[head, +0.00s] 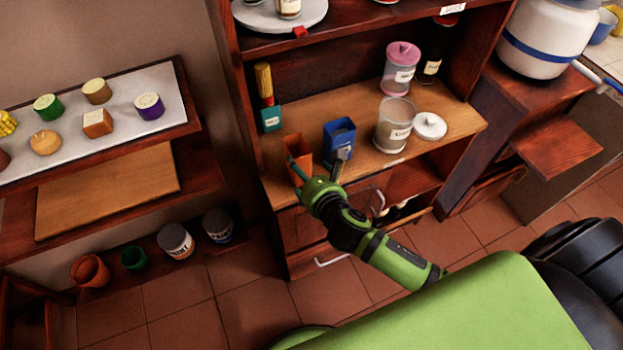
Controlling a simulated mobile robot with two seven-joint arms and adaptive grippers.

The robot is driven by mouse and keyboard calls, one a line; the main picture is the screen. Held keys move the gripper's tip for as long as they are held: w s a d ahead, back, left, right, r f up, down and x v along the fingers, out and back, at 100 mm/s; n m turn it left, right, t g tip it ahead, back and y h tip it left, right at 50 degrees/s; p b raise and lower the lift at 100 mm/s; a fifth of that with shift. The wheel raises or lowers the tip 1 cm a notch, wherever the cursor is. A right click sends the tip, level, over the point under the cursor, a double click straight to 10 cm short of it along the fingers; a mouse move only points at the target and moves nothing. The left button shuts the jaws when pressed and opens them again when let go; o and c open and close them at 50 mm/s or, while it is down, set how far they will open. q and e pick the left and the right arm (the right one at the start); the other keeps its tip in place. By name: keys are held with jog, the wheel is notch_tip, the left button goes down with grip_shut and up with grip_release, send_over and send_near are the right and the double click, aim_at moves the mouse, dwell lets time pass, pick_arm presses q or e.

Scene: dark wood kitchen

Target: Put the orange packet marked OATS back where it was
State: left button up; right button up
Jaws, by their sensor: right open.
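The orange packet (298,147) stands upright and open-topped at the front of the wooden cabinet shelf, left of a blue box (340,136). No OATS marking can be read on it from here. My right gripper (316,158) is open at the shelf's front edge. One finger overlaps the orange packet's front, and the other is in front of the blue box. I cannot tell whether either finger touches them. My left gripper is not in view.
A teal container with yellow sticks (269,100) stands behind the orange packet. A glass jar (394,128), its loose lid (430,125) and a pink-lidded jar (401,68) are to the right. A side shelf (66,125) at left holds several small coloured items.

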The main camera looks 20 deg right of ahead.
jog(key=shift+v, duration=2.05)
jog(key=s+d+f+m+g, duration=0.2)
jog(key=s+f+m, duration=0.3)
jog(key=f, duration=0.4)
jog(key=s+d+f+m+g, duration=0.25)
jog(key=f+m, duration=0.35)
jog(key=f, duration=0.4)
jog(key=s+d+f+m+g, duration=0.2)
jog(key=s+f+m+g, duration=0.15)
jog(key=f+m, duration=0.4)
jog(key=s+f+m+g, duration=0.2)
jog(key=s+f+m, duration=0.5)
jog(key=s, duration=0.5)
jog(key=s+f+m+g, duration=0.2)
jog(key=s+f+m, duration=0.5)
jog(key=s, duration=0.6)
jog(key=shift+s+a+f+m, duration=0.3)
jog(key=shift+m, duration=0.45)
